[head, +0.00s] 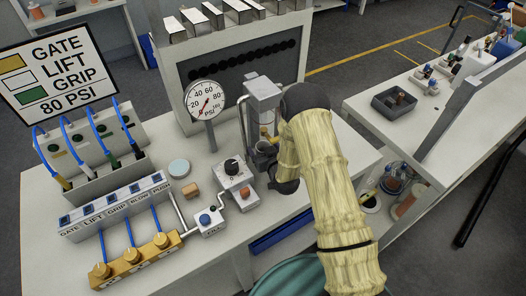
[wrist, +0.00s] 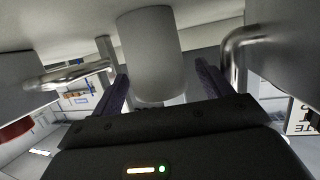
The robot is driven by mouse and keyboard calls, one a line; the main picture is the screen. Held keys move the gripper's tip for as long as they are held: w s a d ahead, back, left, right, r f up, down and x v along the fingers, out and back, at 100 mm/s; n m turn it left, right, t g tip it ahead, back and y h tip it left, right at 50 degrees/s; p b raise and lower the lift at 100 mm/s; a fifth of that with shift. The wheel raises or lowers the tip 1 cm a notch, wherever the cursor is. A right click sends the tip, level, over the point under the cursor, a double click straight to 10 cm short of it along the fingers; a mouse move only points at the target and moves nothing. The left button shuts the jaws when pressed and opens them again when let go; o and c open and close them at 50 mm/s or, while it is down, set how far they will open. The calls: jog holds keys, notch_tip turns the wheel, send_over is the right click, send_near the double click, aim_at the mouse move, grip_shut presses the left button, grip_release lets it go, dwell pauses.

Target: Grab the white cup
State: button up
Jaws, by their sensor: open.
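A plain pale cylinder (wrist: 150,55), which may be the white cup, shows in the wrist view between the two dark fingers of my gripper (wrist: 163,74). The fingers are apart, with a visible gap on the cylinder's right; I cannot tell how deep it sits between them. Its upper end in the picture meets a pale surface. In the head view my gripper (head: 284,172) is at the dispenser stand, mostly hidden by my own arm. I cannot make out a white cup there for certain.
The dispenser (head: 262,92) with a clear box stands close by my gripper. A pressure gauge (head: 205,101), a FILL button box (head: 208,222) and a dial box (head: 234,175) are left of it. Curved metal pipes (wrist: 238,45) flank the fingers. A second bench (head: 365,112) stands right.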

jog(key=shift+w+f, duration=0.1)
jog(key=shift+w, duration=0.1)
dwell(0.4)
jog(key=c, duration=1.2)
jog(key=shift+o, duration=0.2)
jog(key=shift+s, duration=0.1)
